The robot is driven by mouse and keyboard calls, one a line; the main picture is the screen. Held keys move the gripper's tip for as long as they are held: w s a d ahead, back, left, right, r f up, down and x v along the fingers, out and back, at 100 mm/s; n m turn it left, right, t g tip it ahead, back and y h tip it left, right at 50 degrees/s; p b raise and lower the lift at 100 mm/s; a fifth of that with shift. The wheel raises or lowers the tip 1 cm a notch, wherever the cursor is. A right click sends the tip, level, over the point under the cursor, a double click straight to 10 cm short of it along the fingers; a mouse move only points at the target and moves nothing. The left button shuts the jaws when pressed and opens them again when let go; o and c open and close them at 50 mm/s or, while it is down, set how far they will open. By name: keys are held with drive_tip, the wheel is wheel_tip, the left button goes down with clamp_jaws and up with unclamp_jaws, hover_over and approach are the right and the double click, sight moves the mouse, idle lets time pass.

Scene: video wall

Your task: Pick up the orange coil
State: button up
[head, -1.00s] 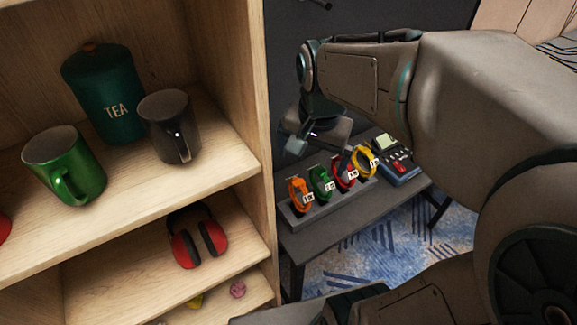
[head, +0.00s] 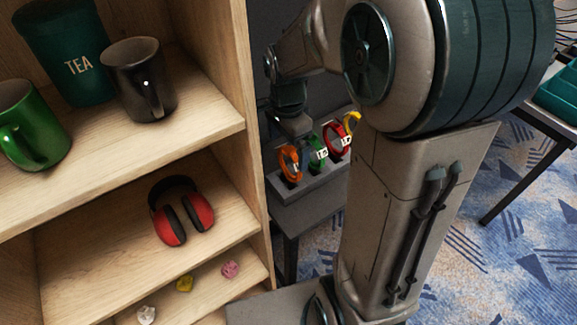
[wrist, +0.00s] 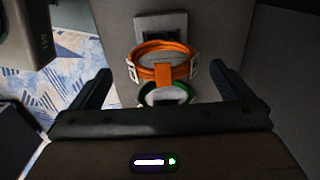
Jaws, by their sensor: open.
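The orange coil (head: 290,163) stands at the left end of a grey rack (head: 313,185) on a dark table, with a green coil (head: 317,150) to its right. In the wrist view the orange coil (wrist: 163,63) lies ahead of my gripper (wrist: 167,85), roughly centred between the two fingers. The fingers are open with nothing between them that I can see gripped. The green coil (wrist: 166,95) shows just below the orange one. In the head view my gripper (head: 293,125) is above the rack near the orange coil, and its fingers are hard to make out.
A red coil (head: 337,137) and a yellow coil (head: 352,122) stand further right on the rack. A wooden shelf (head: 215,140) with mugs, a tea tin and red ear defenders (head: 181,211) is close on the left. Patterned carpet lies at right.

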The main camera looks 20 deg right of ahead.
sight(289, 173)
drive_tip(key=f, duration=0.6)
drive_tip(key=shift+w+d+f, duration=0.2)
drive_tip(key=shift+f, duration=0.05)
drive_tip(key=c, duration=0.8)
